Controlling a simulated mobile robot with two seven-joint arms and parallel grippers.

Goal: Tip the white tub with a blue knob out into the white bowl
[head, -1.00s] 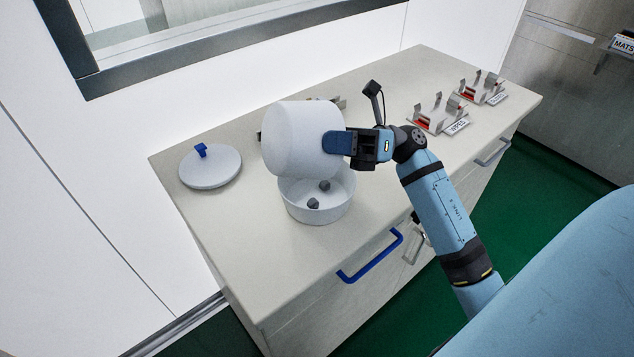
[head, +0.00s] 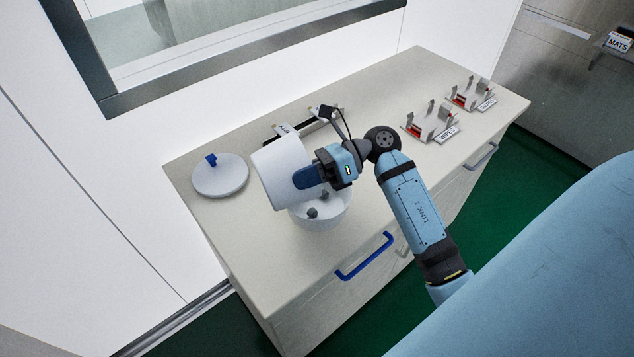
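The white tub (head: 277,172) is held tilted on its side above the white bowl (head: 322,217); its mouth faces down toward the lower right. My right gripper (head: 309,177) is shut on the tub's wall, with one blue finger showing on the outside; the other finger is hidden. Dark grey lumps (head: 312,212) lie in the bowl. The tub's inside is hidden from view. A round white lid with a blue knob (head: 220,175) lies on the counter to the left of the tub. My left gripper is not in view.
The counter (head: 250,245) has a blue drawer handle (head: 364,257) on its front. Two metal racks stand at the right, one (head: 431,122) nearer and one (head: 470,93) farther. Another low holder (head: 290,130) is behind the tub, partly hidden. The counter's front left is clear.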

